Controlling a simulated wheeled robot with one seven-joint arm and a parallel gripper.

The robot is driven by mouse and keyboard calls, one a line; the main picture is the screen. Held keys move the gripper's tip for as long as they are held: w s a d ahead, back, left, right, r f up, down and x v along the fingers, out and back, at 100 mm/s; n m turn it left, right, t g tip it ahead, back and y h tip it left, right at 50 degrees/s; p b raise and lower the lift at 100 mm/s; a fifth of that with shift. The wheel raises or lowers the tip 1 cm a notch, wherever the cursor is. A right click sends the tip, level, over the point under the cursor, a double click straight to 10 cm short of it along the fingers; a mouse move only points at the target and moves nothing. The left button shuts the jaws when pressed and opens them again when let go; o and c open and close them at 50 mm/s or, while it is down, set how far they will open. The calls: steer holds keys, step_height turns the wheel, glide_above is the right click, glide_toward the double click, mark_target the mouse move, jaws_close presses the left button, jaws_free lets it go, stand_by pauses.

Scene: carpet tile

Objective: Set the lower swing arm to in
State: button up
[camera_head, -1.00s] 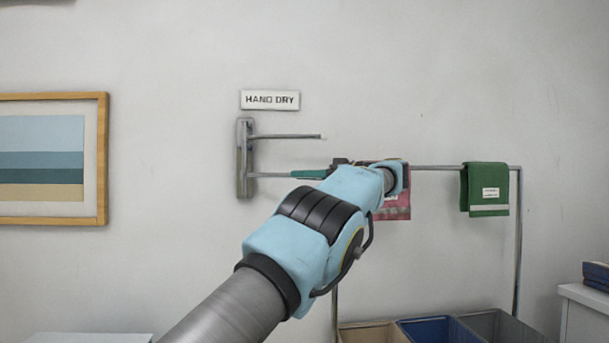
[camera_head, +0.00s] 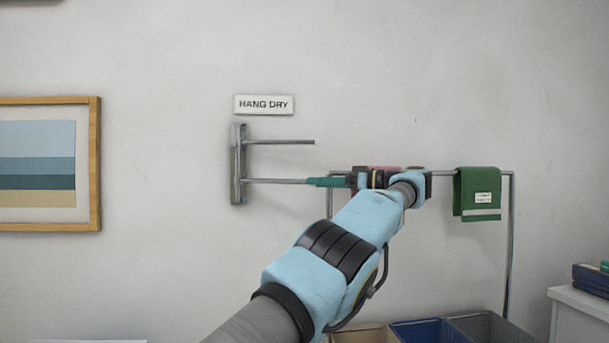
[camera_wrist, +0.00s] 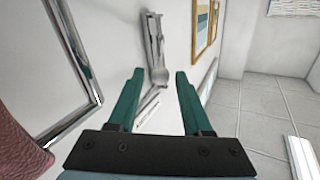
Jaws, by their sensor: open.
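A grey wall bracket (camera_head: 237,165) carries two thin metal swing arms. The upper swing arm (camera_head: 282,142) and the lower swing arm (camera_head: 275,181) both stick out to the right, one above the other. My gripper (camera_head: 310,182) has teal fingers and lies at the right end of the visible part of the lower arm. The fingers hide that end, and I cannot tell whether they touch it. In the wrist view my gripper (camera_wrist: 159,72) is open, with the bracket (camera_wrist: 155,45) beyond the fingertips. A pale bar shows between the fingers, partly behind the left one.
A "HANG DRY" sign (camera_head: 264,104) is above the bracket. A metal rail (camera_head: 509,240) with a green towel (camera_head: 478,193) stands right, over several bins (camera_head: 420,331). A framed picture (camera_head: 98,165) hangs left. A white cabinet (camera_head: 580,318) is at lower right.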

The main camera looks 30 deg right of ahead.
steer(key=shift+p+v, duration=1.95)
steer(key=shift+v, duration=0.15)
steer(key=shift+c, duration=0.2)
